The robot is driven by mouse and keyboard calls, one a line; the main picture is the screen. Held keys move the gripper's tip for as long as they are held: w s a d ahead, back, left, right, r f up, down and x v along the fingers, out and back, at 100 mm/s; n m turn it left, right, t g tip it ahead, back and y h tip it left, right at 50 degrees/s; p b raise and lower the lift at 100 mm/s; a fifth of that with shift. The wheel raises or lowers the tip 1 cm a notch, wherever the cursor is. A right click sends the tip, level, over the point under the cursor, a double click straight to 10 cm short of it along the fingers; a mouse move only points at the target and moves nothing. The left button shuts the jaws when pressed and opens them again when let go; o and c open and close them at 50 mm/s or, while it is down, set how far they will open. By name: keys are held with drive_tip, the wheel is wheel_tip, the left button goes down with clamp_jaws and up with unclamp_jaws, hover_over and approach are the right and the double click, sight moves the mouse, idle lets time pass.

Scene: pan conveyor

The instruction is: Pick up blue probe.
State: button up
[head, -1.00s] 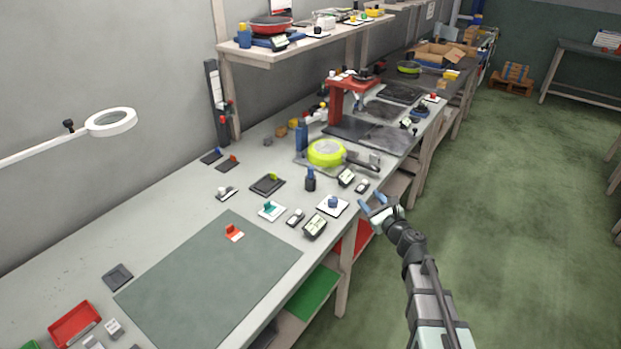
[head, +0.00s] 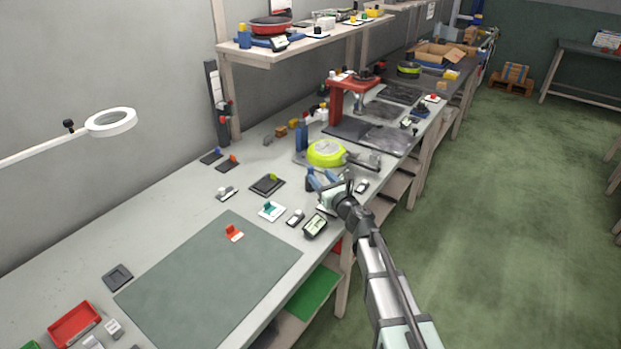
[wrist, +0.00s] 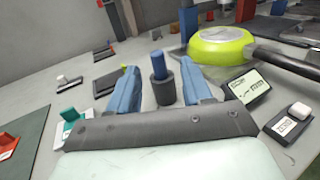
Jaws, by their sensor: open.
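The blue probe (wrist: 158,65) stands upright in a dark round holder (wrist: 165,92) on the bench, in the middle of the wrist view. My gripper (wrist: 159,72) is open, with one blue finger to the left of the probe and one to the right in that view. The jaws look empty, and the picture does not show clearly whether the probe is between the fingertips or just beyond them. In the head view my gripper (head: 322,180) is over the bench's front part and largely covers the probe and its holder.
A yellow-green pan (wrist: 222,45) with a dark handle lies close behind, to the right. A small display device (wrist: 246,87) and a white-knobbed switch (wrist: 292,119) are right of the gripper. A teal part (wrist: 70,121) lies left. The green mat (head: 215,275) is mostly clear.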

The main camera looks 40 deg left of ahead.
sight(312, 171)
drive_tip(key=shift+s+f+x, duration=0.1)
drive_tip(key=shift+x, duration=1.65)
drive_tip(key=shift+s+f+x, duration=0.1)
drive_tip(key=shift+f+x, duration=0.05)
drive_tip(key=shift+x, duration=1.65)
drive_tip(key=shift+a, duration=0.1)
drive_tip(key=shift+c, duration=0.4)
clamp_jaws()
